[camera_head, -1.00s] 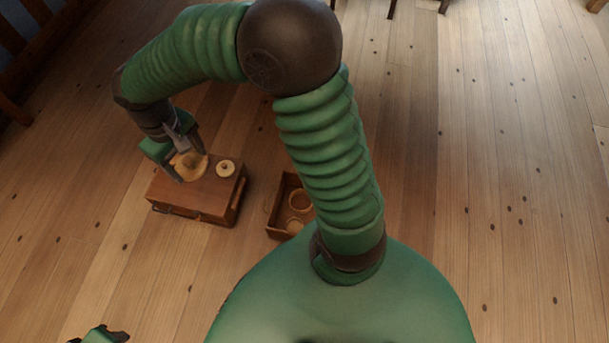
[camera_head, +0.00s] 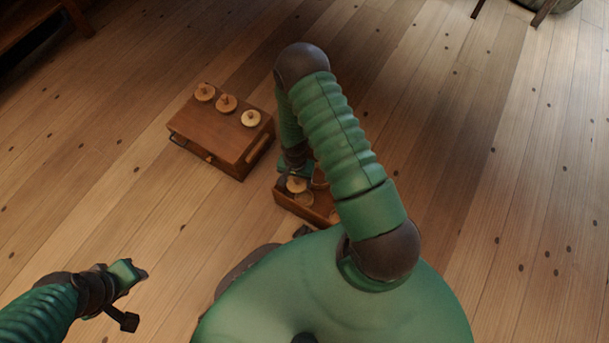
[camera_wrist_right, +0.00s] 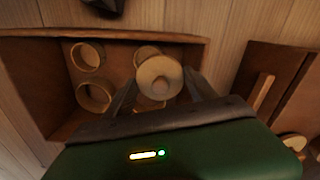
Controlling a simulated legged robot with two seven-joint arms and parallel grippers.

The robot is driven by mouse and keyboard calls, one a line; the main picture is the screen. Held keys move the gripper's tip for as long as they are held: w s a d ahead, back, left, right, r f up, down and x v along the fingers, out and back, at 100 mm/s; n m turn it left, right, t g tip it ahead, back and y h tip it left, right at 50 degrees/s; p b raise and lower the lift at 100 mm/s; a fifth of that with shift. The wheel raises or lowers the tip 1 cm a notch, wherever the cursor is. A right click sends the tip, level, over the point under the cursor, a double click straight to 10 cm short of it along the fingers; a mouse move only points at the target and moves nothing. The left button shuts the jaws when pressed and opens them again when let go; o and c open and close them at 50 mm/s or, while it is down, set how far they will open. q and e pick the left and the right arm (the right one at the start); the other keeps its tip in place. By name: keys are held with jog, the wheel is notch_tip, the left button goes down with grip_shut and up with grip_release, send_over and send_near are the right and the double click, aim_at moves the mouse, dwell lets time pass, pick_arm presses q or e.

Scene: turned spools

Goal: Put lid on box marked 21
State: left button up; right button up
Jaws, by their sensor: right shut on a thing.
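My right gripper (camera_head: 295,178) is shut on a round, pale wooden lid with a knob (camera_head: 297,185), over the open wooden tray (camera_head: 326,219). In the right wrist view the lid (camera_wrist_right: 160,78) sits between the two fingers (camera_wrist_right: 161,88), above the round boxes. Open round boxes (camera_wrist_right: 88,57) stand in the tray; one at the lower left (camera_wrist_right: 93,97) is uncovered, and others are partly hidden under the lid. I cannot read any number, so I cannot tell which box is 21. My left gripper (camera_head: 136,297) is empty, its fingers apart, above the floor.
A brown wooden chest (camera_head: 215,145) stands left of the tray, with three knobbed lids (camera_head: 226,103) on its top. Its edge and handle show in the wrist view (camera_wrist_right: 262,88). The tray's walls rise around the boxes. The plank floor is otherwise largely clear.

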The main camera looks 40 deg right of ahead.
jog(key=shift+m, duration=0.5)
jog(key=s+f+b, duration=0.1)
jog(key=f, duration=0.2)
jog(key=f+b, duration=0.2)
jog(key=f, duration=0.1)
jog(key=s+d+f+b, duration=0.1)
jog(key=f+b, duration=0.1)
jog(key=f, duration=0.1)
jog(key=shift+s, duration=0.3)
jog(key=shift+f, duration=0.2)
jog(key=shift+r, duration=0.1)
jog(key=shift+r+p, duration=0.1)
jog(key=shift+p, duration=0.2)
jog(key=shift+f, duration=0.3)
